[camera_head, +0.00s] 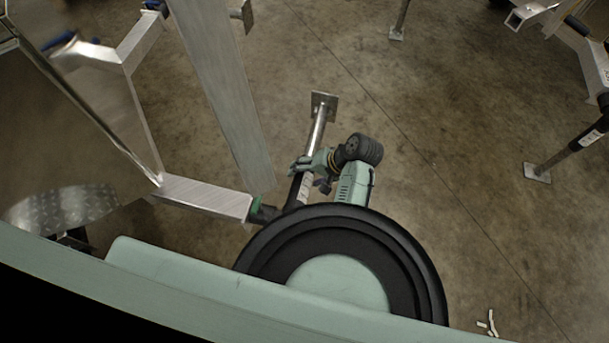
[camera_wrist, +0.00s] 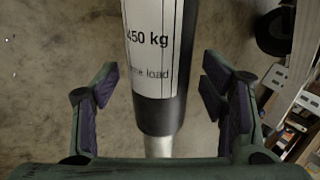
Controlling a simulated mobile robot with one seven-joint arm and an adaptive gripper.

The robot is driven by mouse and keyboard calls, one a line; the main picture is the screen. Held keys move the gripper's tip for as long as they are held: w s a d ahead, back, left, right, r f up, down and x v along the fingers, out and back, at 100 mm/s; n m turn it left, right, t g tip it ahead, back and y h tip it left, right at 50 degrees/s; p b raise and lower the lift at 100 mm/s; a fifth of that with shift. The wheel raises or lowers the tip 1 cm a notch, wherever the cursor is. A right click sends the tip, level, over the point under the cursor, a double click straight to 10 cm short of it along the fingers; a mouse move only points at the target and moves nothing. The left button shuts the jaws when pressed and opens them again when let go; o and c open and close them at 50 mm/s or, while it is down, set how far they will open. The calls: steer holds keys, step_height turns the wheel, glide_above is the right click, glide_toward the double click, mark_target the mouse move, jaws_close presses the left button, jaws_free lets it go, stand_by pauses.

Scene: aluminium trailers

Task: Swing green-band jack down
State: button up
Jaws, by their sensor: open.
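The jack (camera_head: 317,132) is a metal tube with a dark, labelled upper part and a square foot plate (camera_head: 324,104). A green band (camera_head: 255,204) shows at its mount on the trailer beam's end. The tube slants from there up the picture; I cannot tell whether the plate touches the floor. My gripper (camera_head: 299,168) is at the tube. In the wrist view the white "450 kg" label (camera_wrist: 152,40), black sleeve and bright inner tube (camera_wrist: 158,146) run between the open fingers of my gripper (camera_wrist: 158,88), with gaps on both sides.
The trailer's aluminium beam (camera_head: 205,197) and a long upright plank (camera_head: 222,95) stand left of the jack. Another trailer with its own jack (camera_head: 565,153) is at the right. A shelf (camera_wrist: 298,105) shows at the wrist view's right. The concrete floor between the trailers is mostly clear.

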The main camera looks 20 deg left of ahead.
steer(key=shift+x, duration=0.75)
steer(key=shift+c, duration=0.5)
jaws_close()
